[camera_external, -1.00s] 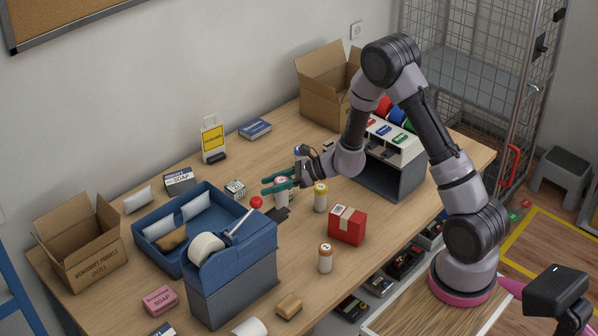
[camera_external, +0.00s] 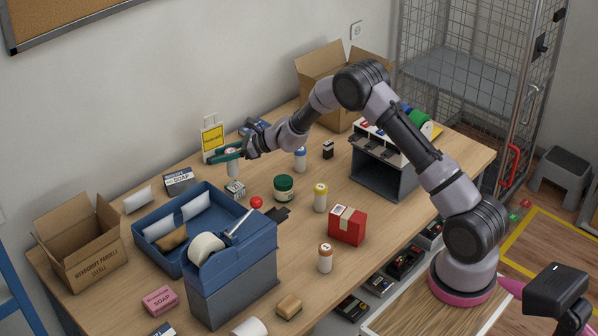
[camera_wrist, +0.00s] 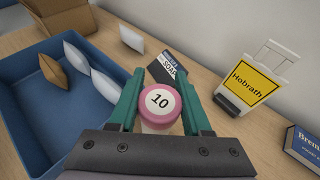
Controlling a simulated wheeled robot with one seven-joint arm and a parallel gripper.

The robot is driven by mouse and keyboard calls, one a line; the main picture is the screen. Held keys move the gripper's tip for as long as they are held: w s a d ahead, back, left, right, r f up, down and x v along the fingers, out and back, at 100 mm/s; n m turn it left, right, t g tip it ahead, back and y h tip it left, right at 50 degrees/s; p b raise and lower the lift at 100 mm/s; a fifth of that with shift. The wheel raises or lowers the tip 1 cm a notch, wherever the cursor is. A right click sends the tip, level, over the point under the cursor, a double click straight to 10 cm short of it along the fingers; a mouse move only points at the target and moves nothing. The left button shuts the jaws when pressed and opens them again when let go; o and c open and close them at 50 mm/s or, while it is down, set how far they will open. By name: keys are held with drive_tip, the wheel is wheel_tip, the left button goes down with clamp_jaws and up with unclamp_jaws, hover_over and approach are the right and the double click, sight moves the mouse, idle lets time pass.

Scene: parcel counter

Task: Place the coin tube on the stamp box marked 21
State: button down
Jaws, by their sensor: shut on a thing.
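My gripper (camera_external: 228,153) is shut on a pale tube (camera_external: 233,169) with a pink-rimmed cap. In the wrist view the cap (camera_wrist: 160,101) reads 10, and the green fingers of my gripper (camera_wrist: 161,105) close on it from both sides. The tube looks upright. A small patterned black-and-white box (camera_external: 235,189) sits on the counter just below the tube in the external view; whether they touch cannot be told. I cannot read 21 on any box. The patterned box does not show in the wrist view.
The blue tray (camera_external: 150,248) with pouches lies left. A soap box (camera_external: 180,180) and a yellow Hobrath sign (camera_external: 213,140) stand near the wall. A green jar (camera_external: 284,188), blue-capped tube (camera_external: 300,160), yellow-capped tube (camera_external: 320,198) and red box (camera_external: 347,226) stand right.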

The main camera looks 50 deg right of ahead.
drive_tip(key=shift+f, duration=2.25)
drive_tip(key=shift+f, duration=0.15)
drive_tip(key=shift+c, duration=1.8)
unclamp_jaws()
